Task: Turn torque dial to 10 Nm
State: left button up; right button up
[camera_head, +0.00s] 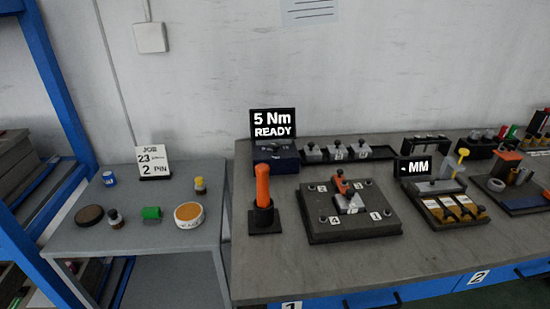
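A black display (273,123) at the back left of the workbench reads "5 Nm READY" in white. Below it sits a dark blue box (282,163) with a dark top; a dark shape on that top may be the torque dial (278,146), but it is too small to read a pointer or marks. An orange-handled tool (263,185) stands upright in a black holder in front of the box. Neither of my grippers is in view.
A dark fixture plate (350,228) with an orange-handled clamp lies right of the tool. Several small blocks stand along the back. A side table (150,238) at left holds small containers and a job card (153,161).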

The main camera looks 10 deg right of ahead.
aim_at(274, 147)
jog(key=j+u, duration=0.1)
jog(key=j, duration=0.25)
jog(key=i+j+u, duration=0.15)
jog(key=j, duration=0.15)
jog(key=i+j+u, duration=0.1)
jog(key=j, duration=0.25)
jog(key=i+j+u, duration=0.1)
jog(key=j, duration=0.2)
